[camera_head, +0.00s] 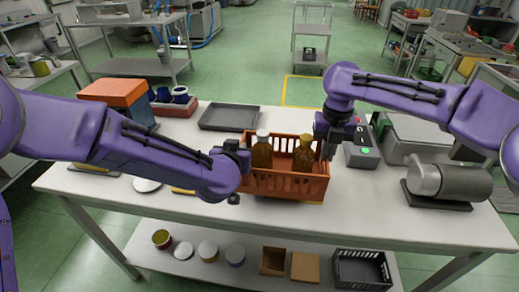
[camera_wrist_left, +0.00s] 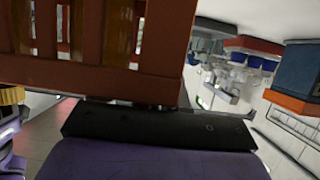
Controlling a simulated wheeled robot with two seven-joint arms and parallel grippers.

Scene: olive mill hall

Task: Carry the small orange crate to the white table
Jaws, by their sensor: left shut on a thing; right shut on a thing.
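The small orange crate (camera_head: 287,186) is over the white table (camera_head: 180,209) in the head view, with amber bottles (camera_head: 262,153) standing in it. My left gripper (camera_head: 241,170) is shut on the crate's left end. My right gripper (camera_head: 325,147) is shut on its right end. In the left wrist view the slatted crate wall (camera_wrist_left: 100,45) fills the upper left. The fingertips are mostly hidden. I cannot tell whether the crate's underside touches the tabletop.
A dark tray (camera_head: 229,117) lies behind the crate. A grey device with a green button (camera_head: 362,152) and a metal cylinder (camera_head: 450,182) stand to the right. An orange-topped box (camera_head: 117,93) and blue cups (camera_head: 171,96) are at back left. A lower shelf holds jars and a black crate (camera_head: 362,268).

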